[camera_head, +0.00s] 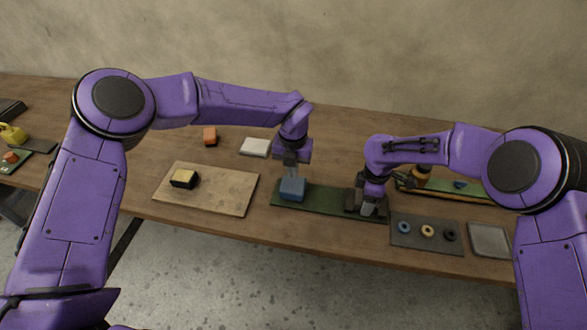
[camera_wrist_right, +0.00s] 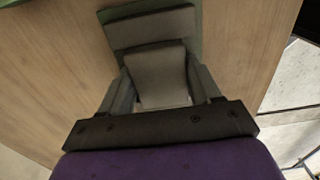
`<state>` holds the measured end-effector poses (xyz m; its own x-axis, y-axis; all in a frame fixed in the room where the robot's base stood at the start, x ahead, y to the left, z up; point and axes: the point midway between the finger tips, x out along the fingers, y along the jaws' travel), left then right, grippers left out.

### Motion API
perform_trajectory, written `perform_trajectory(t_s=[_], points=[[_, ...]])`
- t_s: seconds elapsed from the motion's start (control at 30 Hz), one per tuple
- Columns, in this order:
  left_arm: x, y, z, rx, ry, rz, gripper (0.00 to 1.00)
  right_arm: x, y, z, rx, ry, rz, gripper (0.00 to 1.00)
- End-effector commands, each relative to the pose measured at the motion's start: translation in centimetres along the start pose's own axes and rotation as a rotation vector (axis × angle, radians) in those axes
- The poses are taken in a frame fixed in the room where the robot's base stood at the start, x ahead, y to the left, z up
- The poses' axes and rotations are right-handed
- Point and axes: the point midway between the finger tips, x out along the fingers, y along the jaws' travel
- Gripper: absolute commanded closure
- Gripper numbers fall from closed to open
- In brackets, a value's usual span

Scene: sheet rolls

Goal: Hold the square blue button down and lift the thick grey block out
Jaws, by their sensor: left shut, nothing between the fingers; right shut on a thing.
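The square blue button (camera_head: 292,189) stands at the left end of a green board (camera_head: 325,200). My left gripper (camera_head: 291,173) is shut and empty, pointing down with its tips at the button's top; I cannot tell how far the button is pressed. My right gripper (camera_head: 368,207) is at the board's right end, shut on the thick grey block (camera_head: 369,210). In the right wrist view the grey block (camera_wrist_right: 158,76) sits between the two fingers, beside a grey housing (camera_wrist_right: 150,28) on the board. I cannot tell whether the block is clear of its seat.
Left of the board lies a wooden board (camera_head: 225,188) with a black and yellow block (camera_head: 184,178). To the right are a dark mat (camera_head: 427,243) with several rings and a grey tray (camera_head: 489,240). A white pad (camera_head: 255,147) and an orange block (camera_head: 210,136) lie behind.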

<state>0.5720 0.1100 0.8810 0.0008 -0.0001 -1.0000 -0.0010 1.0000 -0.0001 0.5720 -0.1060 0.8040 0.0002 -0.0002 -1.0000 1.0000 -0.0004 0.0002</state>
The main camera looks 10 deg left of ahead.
Motion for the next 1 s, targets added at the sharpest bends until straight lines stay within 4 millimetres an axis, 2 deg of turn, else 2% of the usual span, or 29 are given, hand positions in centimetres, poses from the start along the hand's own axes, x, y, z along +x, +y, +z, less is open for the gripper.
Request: perform_trajectory(t_s=[0.33, 1.0], points=[[0.1, 0.0, 0.0, 0.000, 0.000, 0.000, 1.00, 0.0, 0.0, 0.0, 0.000, 0.000, 0.000, 0.72], [2.8, 0.0, 0.0, 0.000, 0.001, 0.000, 1.00, 0.0, 0.0, 0.0, 0.000, 0.000, 0.000, 0.72]])
